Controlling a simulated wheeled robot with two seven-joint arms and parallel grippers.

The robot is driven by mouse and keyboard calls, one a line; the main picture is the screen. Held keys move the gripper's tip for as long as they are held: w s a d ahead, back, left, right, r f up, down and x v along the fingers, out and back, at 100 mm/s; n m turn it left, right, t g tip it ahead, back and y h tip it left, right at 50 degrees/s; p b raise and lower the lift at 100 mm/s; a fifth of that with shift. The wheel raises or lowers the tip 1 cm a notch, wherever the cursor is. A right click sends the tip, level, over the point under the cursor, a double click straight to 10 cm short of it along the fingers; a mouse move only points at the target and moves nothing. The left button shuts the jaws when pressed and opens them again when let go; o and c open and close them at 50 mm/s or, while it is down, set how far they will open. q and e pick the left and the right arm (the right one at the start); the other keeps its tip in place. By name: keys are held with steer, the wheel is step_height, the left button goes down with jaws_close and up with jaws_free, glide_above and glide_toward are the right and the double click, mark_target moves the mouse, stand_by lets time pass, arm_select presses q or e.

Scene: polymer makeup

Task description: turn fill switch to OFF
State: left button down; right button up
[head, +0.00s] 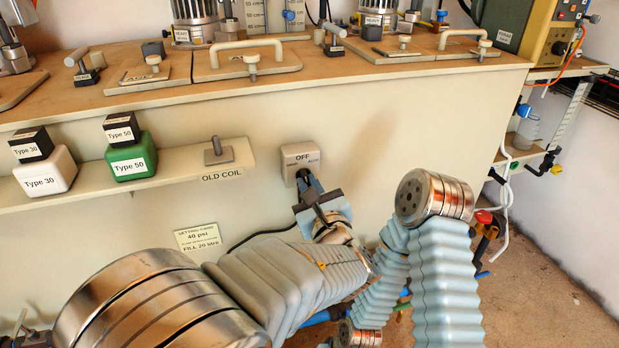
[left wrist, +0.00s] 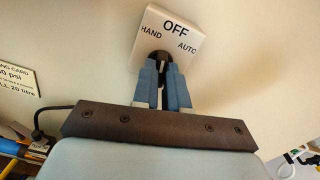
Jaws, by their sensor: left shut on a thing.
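The fill switch (head: 300,152) is a pale box on the front panel, with OFF printed at the top. In the left wrist view the switch (left wrist: 175,38) also shows HAND at its left and AUTO at its right. Its dark knob (left wrist: 158,57) sits below the lettering, partly hidden by my fingers. My left gripper (head: 305,180) is shut on the knob; its blue fingers (left wrist: 161,75) point straight at the panel in the left wrist view. Which way the knob points is hard to tell. My right gripper is not in view.
A shelf left of the switch holds a white Type 30 bottle (head: 45,170), a green Type 50 bottle (head: 130,158) and an old coil (head: 218,152). A setting card (head: 198,238) is below. The handled countertop (head: 300,60) overhangs above. Hoses (head: 505,170) hang at the right.

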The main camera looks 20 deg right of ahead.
arm_select(q)
steer(key=shift+m+p, duration=0.9)
steer(key=shift+m, duration=0.3)
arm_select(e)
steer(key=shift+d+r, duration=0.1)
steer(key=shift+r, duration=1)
arm_select(q)
steer(key=c, duration=1.2)
jaws_free()
steer(key=shift+o, duration=0.2)
steer(key=shift+s, duration=0.1)
